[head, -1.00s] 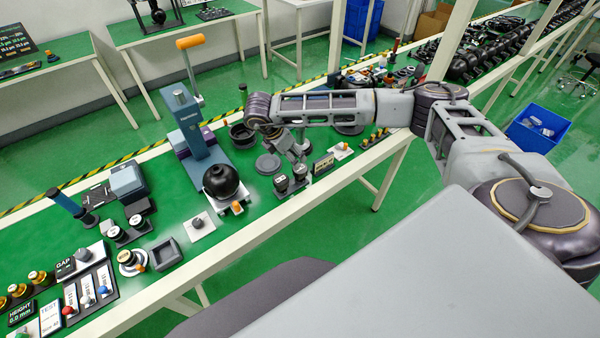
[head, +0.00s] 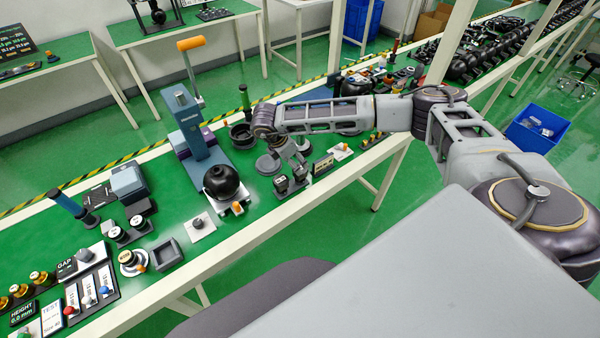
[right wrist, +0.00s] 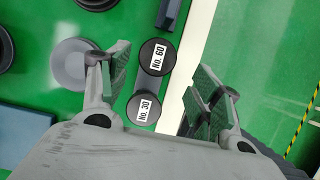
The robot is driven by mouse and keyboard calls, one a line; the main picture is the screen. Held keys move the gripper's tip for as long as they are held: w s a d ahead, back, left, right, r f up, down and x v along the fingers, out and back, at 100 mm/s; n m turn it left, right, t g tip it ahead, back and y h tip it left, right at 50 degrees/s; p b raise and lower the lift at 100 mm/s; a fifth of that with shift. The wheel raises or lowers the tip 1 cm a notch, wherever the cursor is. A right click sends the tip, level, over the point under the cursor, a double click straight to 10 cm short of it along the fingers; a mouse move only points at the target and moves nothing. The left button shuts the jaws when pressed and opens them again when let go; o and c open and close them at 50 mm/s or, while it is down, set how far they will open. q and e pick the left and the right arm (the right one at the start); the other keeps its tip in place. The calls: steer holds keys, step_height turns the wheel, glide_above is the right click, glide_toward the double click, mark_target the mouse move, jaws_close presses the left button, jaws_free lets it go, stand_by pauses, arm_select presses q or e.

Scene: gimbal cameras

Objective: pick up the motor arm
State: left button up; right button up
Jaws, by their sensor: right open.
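I cannot tell for sure which object is the motor arm. My right gripper (right wrist: 164,72) is open, with nothing between its fingers. In the right wrist view a black round piece labelled No. 60 (right wrist: 155,57) and one labelled No. 30 (right wrist: 143,110) sit on a dark holder below, between the fingers in the picture. In the head view my right gripper (head: 296,160) hangs above the bench, just behind these two pieces (head: 281,184). A grey round disc (right wrist: 72,64) lies left of the left finger. My left gripper is not in view.
A blue-grey press (head: 190,125) with an orange handle and a black ball (head: 221,181) stands left of my right gripper. A black ring-shaped bowl (head: 242,136) is behind. The white bench edge (head: 290,205) runs in front.

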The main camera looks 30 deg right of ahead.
steer(key=shift+p+x, duration=0.3)
steer(key=shift+x, duration=2.25)
steer(key=shift+a+f, duration=0.1)
steer(key=shift+f, duration=0.05)
steer(key=shift+f+p, duration=0.4)
steer(key=shift+f, duration=0.5)
steer(key=shift+p+x, duration=0.3)
steer(key=shift+x, duration=1.4)
steer(key=shift+w+a, duration=0.1)
steer(key=shift+a, duration=0.05)
steer(key=c, duration=1)
steer(key=shift+o, duration=0.2)
steer(key=shift+r+b, duration=0.8)
steer(key=shift+r, duration=4.2)
